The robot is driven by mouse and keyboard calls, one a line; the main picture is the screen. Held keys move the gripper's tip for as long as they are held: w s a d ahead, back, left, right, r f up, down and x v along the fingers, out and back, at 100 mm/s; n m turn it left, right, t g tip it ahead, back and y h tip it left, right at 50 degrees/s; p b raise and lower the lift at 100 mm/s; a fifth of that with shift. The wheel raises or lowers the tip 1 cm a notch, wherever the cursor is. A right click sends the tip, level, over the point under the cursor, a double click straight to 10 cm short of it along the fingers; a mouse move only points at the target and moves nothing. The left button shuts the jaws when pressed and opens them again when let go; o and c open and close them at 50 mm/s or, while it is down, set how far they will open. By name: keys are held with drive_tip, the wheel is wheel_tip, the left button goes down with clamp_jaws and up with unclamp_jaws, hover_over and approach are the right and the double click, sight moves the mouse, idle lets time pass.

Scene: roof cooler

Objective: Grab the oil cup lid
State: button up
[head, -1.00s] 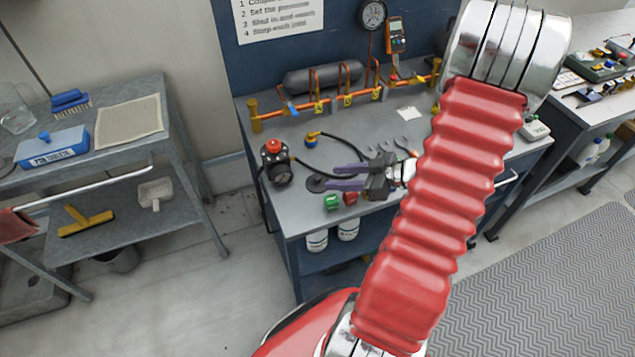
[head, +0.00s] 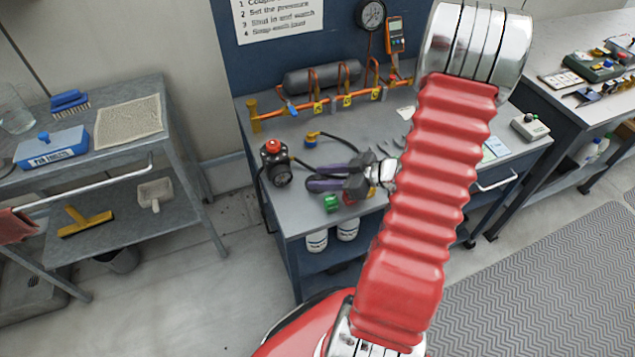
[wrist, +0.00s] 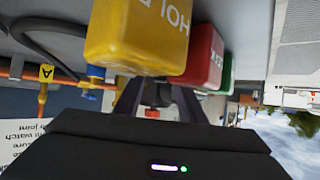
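My gripper (head: 312,180) is low over the grey bench top, left of the red arm sleeve, with its purple fingers pointing left. In the wrist view my gripper (wrist: 156,98) has its two dark fingers apart, and nothing is clearly held between them. A flat dark disc, possibly the oil cup lid, lay at this spot earlier; the fingers now mostly cover it, and I cannot tell whether they touch it. A black unit with a red knob (head: 274,162) stands just left of the fingertips. It shows beyond the gap in the wrist view (wrist: 154,96).
A green block (head: 331,203) and a partly hidden red block stand in front of the gripper. The wrist view shows a yellow lettered block (wrist: 138,35) close by. A black hose (head: 340,141) and copper pipework (head: 345,101) lie behind. The bench's front left corner is clear.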

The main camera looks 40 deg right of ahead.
drive_tip(key=shift+c, duration=0.2)
clamp_jaws()
idle(0.4)
